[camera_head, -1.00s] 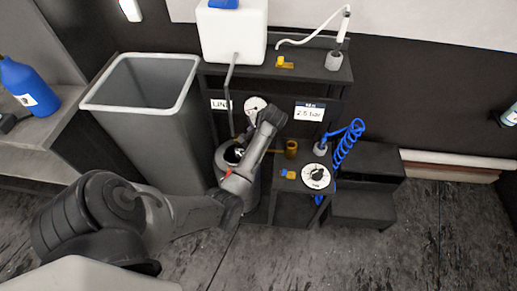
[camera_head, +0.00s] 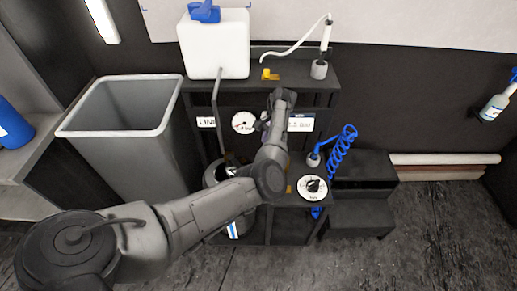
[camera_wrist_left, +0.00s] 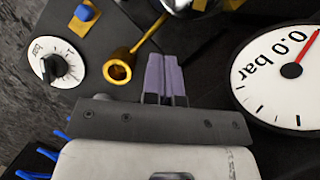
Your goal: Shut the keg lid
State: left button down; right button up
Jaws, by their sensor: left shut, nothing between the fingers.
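A shiny rounded metal piece (camera_wrist_left: 183,6), perhaps part of the keg, is cut off by the top edge of the left wrist view. My left gripper (camera_wrist_left: 166,72) has its purple fingers together and empty, apart from the metal piece. In the head view it is mostly hidden behind my wrist. My right gripper is not in view.
A pressure gauge (camera_wrist_left: 270,85) reading 0.0 bar is close right of the fingers. A brass cup (camera_wrist_left: 119,70) with a handle and a round dial (camera_wrist_left: 56,66) are left. A grey bin (camera_head: 130,125), white tank (camera_head: 214,45), blue coiled hose (camera_head: 342,152) and black steps (camera_head: 360,180) stand around.

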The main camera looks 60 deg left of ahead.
pick_arm(q)
jog(key=shift+s+d+f+b, duration=0.15)
jog(key=shift+s+f+b, duration=0.8)
jog(key=shift+s+f, duration=1.1)
jog(key=shift+s+d+f+b, duration=0.1)
jog(key=shift+s+f+b, duration=0.8)
jog(key=shift+s+f, duration=1.05)
jog(key=shift+w+f, duration=0.2)
jog(key=shift+w, duration=0.05)
